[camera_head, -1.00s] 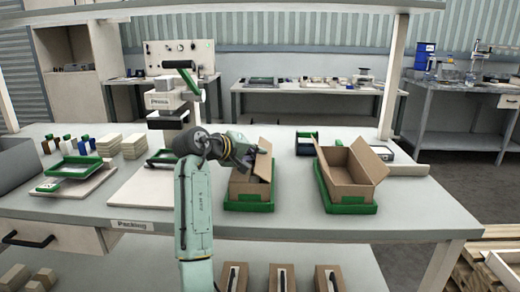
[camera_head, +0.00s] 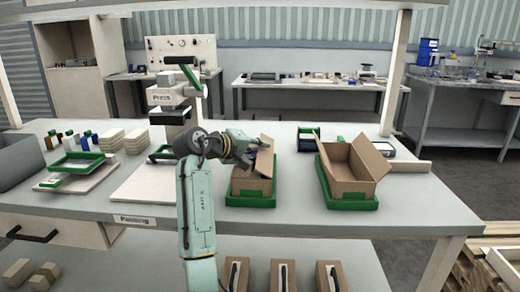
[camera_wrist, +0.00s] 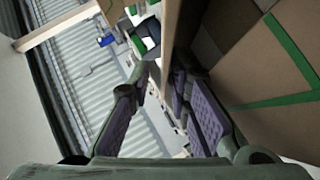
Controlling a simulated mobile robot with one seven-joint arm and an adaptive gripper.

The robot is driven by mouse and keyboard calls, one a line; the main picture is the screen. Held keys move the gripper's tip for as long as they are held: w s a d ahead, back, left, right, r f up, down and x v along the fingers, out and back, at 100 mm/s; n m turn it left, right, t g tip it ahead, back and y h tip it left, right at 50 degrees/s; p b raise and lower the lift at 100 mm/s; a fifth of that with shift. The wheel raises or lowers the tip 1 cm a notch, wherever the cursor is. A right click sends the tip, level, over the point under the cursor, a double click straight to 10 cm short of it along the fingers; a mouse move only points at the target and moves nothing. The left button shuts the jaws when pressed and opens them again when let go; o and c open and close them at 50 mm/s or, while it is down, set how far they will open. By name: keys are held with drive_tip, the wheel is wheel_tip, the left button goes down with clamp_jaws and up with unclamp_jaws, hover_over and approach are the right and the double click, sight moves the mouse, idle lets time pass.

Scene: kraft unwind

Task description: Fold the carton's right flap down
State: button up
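The near-left carton (camera_head: 252,187) is a brown box in a green tray (camera_head: 250,201). Its right flap (camera_head: 265,157) stands up, tilted. My gripper (camera_head: 248,159) is at the top of this carton, left of that flap. In the wrist view my gripper (camera_wrist: 168,105) has its two fingers apart, with background showing between them. A cardboard panel (camera_wrist: 182,30) stands edge-on close to the right finger; I cannot tell if they touch. Brown cardboard with a green strip (camera_wrist: 285,50) fills the right side of that view. My arm hides part of the carton's left side.
A second open carton (camera_head: 352,176) with raised flaps stands in a green tray (camera_head: 350,204) to the right. The press (camera_head: 172,98) is behind my arm on the left. The bench (camera_head: 405,208) is clear at the front right. Several boxes stand on the shelf below.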

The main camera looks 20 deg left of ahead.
drive_tip(key=v, duration=0.8)
drive_tip(key=shift+c, duration=0.2)
